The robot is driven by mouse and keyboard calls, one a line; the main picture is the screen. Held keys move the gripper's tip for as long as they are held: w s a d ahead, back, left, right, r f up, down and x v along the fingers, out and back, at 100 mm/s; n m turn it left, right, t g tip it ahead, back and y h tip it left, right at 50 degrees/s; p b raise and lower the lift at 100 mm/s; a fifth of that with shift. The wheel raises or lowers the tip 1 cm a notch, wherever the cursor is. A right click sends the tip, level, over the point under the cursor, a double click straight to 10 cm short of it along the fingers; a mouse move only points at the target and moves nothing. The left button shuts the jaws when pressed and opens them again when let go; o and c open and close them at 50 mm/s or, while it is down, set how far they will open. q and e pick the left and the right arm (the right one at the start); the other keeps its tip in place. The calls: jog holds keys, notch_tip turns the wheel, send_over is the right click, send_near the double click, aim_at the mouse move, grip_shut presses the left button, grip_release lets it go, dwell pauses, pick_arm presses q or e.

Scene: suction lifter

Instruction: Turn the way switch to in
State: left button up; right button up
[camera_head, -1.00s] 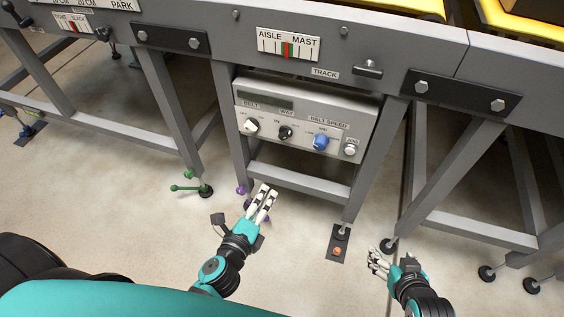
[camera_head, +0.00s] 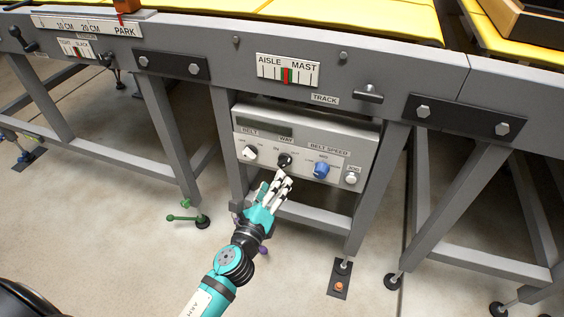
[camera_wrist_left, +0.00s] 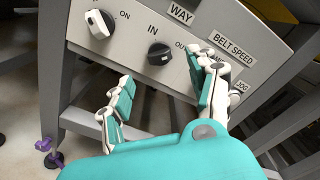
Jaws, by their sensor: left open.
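The way switch (camera_head: 285,160) is a black knob in the middle of the grey control panel (camera_head: 301,126), under the label WAY. In the left wrist view the black knob (camera_wrist_left: 159,54) sits with IN printed above it and OUT, partly covered by a finger, to its right. My left gripper (camera_head: 280,178) is open and empty, just below and in front of the knob. In the wrist view its fingers (camera_wrist_left: 168,88) are spread below and to either side of the knob, apart from it. My right gripper is out of view.
A white belt knob (camera_head: 249,153) is left of the switch. A blue belt speed knob (camera_head: 321,170) and a pale jog button (camera_head: 351,179) are to its right. Grey frame legs (camera_head: 371,195) flank the panel. A pedal with an orange button (camera_head: 339,285) is on the floor.

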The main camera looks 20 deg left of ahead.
aim_at(282, 166)
pick_arm(q)
jog(key=w, duration=0.6)
jog(key=shift+w+d, duration=0.1)
jog(key=shift+w, duration=0.75)
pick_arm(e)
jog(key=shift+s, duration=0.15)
pick_arm(q)
jog(key=shift+c, duration=0.4)
jog(key=c, duration=1.1)
jog(key=shift+o, duration=0.2)
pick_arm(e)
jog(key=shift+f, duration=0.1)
